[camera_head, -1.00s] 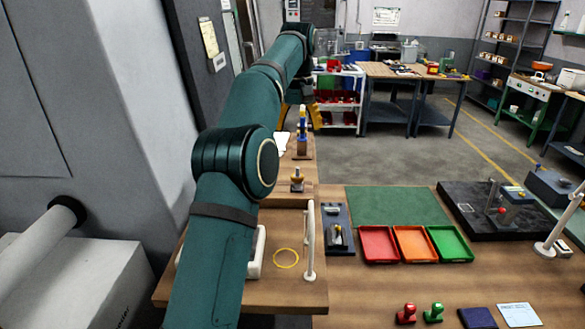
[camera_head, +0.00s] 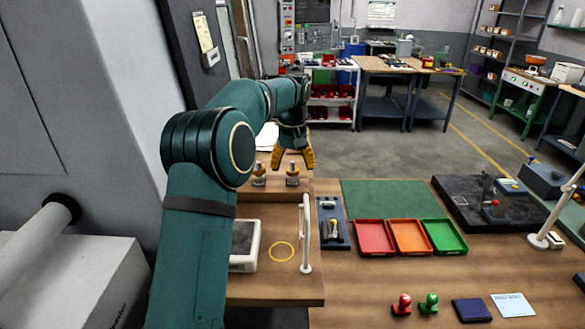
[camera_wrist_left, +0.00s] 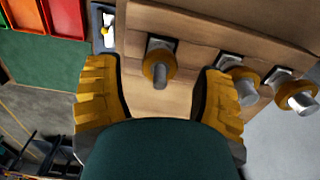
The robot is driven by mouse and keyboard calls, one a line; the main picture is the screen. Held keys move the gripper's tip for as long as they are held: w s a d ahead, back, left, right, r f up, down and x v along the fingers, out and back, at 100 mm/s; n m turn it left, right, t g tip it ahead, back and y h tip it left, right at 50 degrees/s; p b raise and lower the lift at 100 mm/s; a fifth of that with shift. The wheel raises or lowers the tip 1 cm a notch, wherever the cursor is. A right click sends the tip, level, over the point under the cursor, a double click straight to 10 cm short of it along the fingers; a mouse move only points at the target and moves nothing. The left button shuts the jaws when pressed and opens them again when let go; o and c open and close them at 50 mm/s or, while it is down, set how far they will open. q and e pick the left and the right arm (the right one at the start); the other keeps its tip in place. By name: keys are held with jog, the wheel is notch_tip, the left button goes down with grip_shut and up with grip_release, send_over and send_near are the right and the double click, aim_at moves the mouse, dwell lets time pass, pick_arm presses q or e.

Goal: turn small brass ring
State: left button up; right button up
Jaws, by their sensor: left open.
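Several brass rings sit around grey pegs on a wooden stand. In the head view, one brass ring (camera_head: 292,177) is at the right and another (camera_head: 259,177) is left of it. The wrist view shows one brass ring (camera_wrist_left: 158,70) centred between the fingers, a second (camera_wrist_left: 238,86) and a third (camera_wrist_left: 293,95) to its right. I cannot tell which is the small one. My left gripper (camera_head: 293,167), with yellow fingers, is open and empty just above and behind the right ring. Its fingers (camera_wrist_left: 162,100) flank the centred ring without visible contact. My right gripper is out of view.
A white upright post (camera_head: 306,235) and a yellow circle (camera_head: 281,252) are on the bench in front. A white-edged box (camera_head: 245,245) stands beside my arm. Red (camera_head: 374,252), orange and green trays lie to the right. The green mat (camera_head: 395,198) is clear.

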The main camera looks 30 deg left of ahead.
pick_arm(q)
jog(key=shift+f, duration=0.65)
grip_shut()
jog(key=shift+m, duration=0.4)
jog(key=m, duration=0.3)
jog(key=shift+m, duration=2)
